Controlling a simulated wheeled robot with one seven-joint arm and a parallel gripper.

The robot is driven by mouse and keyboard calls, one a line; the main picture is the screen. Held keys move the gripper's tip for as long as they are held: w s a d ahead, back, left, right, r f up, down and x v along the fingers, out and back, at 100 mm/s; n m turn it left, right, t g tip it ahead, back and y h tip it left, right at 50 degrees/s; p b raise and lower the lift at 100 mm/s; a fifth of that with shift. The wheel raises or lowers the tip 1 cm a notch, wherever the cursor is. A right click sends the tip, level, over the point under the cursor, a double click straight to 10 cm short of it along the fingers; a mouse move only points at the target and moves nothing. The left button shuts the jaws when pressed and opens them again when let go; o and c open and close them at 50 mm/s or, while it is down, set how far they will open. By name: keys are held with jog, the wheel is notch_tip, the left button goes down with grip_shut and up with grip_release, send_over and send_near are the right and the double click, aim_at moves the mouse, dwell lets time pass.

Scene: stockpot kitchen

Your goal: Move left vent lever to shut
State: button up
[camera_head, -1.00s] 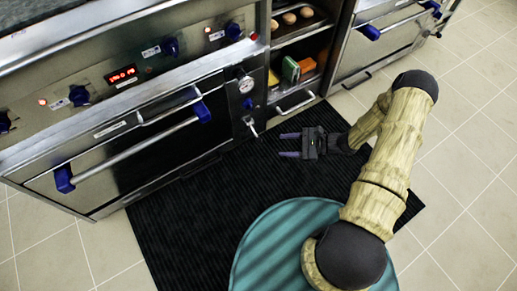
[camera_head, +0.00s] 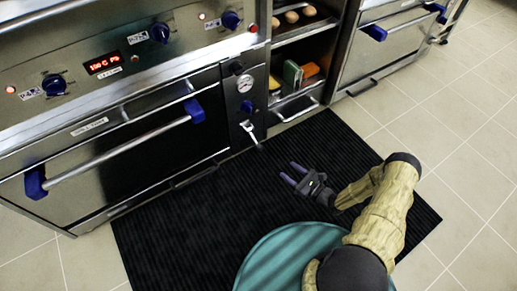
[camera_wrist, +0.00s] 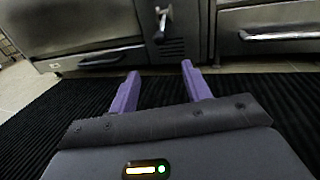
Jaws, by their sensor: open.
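The vent lever (camera_head: 249,132) is a small pale metal handle low on the narrow panel right of the oven door. It points down and to the right in the head view. In the wrist view the lever (camera_wrist: 162,20) shows at the top, a little left of centre. My gripper (camera_head: 288,172) is open and empty, with purple fingers, to the right of and below the lever in the head view, apart from it. In the wrist view my gripper (camera_wrist: 161,80) has its two fingers spread toward the panel, with clear space between them and the lever.
The oven door with its long bar handle (camera_head: 120,152) is left of the panel. A gauge (camera_head: 245,84) and blue knob (camera_head: 247,106) sit above the lever. An open shelf (camera_head: 300,62) with a drawer handle (camera_head: 296,111) is to the right. A black mat (camera_head: 180,222) covers the floor.

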aim_at(259, 148)
jog(key=b+x, duration=0.7)
jog(key=x, duration=0.9)
jog(key=shift+f, duration=0.15)
jog(key=shift+w+a+b, duration=0.4)
jog(key=shift+a+b, duration=0.05)
jog(key=shift+a, duration=0.1)
grip_shut()
